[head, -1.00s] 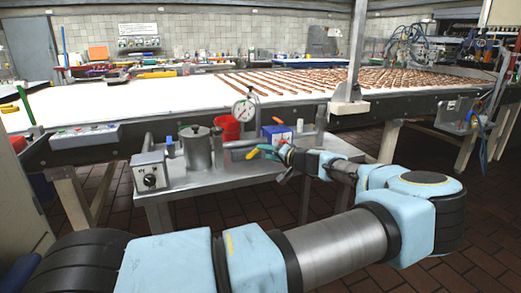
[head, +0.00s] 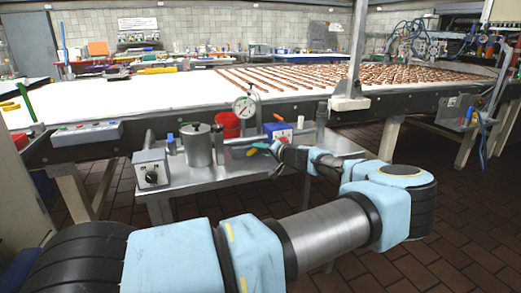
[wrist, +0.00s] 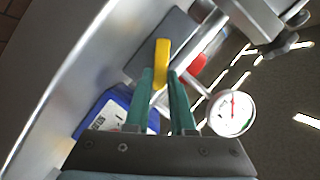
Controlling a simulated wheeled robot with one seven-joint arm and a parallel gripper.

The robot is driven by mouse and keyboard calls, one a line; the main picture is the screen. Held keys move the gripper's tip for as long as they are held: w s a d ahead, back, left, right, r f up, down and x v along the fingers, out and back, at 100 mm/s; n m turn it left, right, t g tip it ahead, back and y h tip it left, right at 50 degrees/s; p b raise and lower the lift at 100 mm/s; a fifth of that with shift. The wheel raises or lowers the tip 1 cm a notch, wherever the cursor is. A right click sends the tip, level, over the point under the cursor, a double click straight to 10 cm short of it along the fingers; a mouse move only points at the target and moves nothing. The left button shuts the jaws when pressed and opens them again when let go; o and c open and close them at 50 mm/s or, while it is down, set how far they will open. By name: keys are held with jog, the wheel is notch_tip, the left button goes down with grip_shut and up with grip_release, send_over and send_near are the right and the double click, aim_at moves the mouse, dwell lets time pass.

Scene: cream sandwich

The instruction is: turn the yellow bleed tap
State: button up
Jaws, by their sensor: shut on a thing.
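The yellow bleed tap (wrist: 162,62) shows in the wrist view as a yellow lever running back between my green fingertips. In the head view only a small bit of it (head: 251,152) shows beside the fingers. My gripper (wrist: 162,88) is shut on the lever, one finger on each side. In the head view my gripper (head: 266,148) is over the metal cart, below the dial gauge (head: 244,107). The gauge also shows in the wrist view (wrist: 231,112). The tap's base is hard to make out.
On the cart (head: 215,181) stand a grey box with a black knob (head: 151,169), a metal pot (head: 198,145) and a blue box (head: 277,132). A red bucket (head: 228,123) is behind them. The long white conveyor (head: 140,95) runs behind the cart.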

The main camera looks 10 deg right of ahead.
grip_shut()
jog(key=shift+d+f+m+b, duration=0.15)
jog(key=shift+f+m+b, duration=0.3)
jog(key=shift+b, duration=0.6)
jog(key=shift+d+f+m+t+y+b, duration=0.15)
jog(key=shift+m+t+y+b, duration=0.2)
jog(key=shift+m+b, duration=0.45)
jog(key=shift+y, duration=0.25)
jog(key=o, duration=0.6)
grip_release()
jog(key=shift+o, duration=0.2)
